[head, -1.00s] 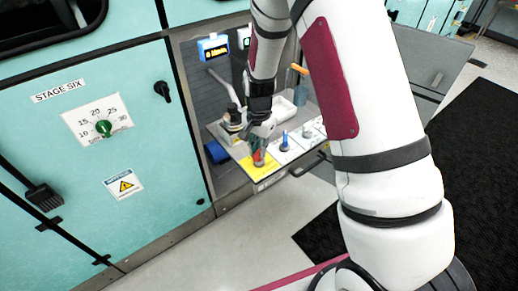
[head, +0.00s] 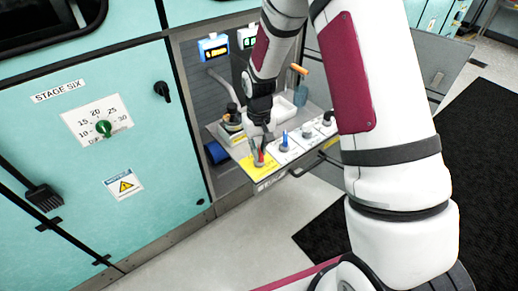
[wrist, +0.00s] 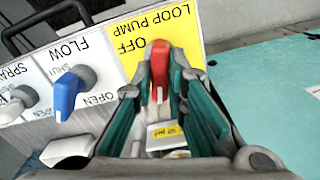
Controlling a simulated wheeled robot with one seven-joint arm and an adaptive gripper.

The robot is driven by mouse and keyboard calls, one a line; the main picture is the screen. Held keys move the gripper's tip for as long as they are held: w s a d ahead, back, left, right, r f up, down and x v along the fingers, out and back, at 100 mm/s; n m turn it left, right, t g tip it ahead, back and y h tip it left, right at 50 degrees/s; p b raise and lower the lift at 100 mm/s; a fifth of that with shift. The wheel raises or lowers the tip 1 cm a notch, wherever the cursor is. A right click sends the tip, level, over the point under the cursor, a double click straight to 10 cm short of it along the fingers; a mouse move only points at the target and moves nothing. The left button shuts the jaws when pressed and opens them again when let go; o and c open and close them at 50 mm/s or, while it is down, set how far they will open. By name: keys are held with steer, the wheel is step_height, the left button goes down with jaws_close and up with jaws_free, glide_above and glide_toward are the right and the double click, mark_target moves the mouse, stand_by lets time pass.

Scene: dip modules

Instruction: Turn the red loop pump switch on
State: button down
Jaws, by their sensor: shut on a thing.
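The red loop pump switch (head: 259,158) is a lever on a yellow panel plate (head: 248,164) at the left end of the white panel. In the wrist view the red lever (wrist: 160,67) stands between my fingertips, beside the upside-down words LOOP PUMP and OFF on the yellow plate (wrist: 122,34). My gripper (wrist: 161,80) is shut on the red lever, with a teal-padded finger on each side. In the head view my gripper (head: 263,138) reaches down onto the lever from above. The lever's base is partly hidden by the fingers.
A blue flow switch (wrist: 67,95) stands beside the yellow plate, with a white spray switch (wrist: 14,103) beyond it. A tray with a dark-capped jar (head: 232,116) lies behind the panel. A teal cabinet (head: 110,150) stands at left. Pale floor (head: 225,250) is open in front.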

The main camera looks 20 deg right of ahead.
steer(key=shift+n, duration=1.6)
steer(key=c, duration=1.6)
jaws_free()
step_height(320, 180, up, 12)
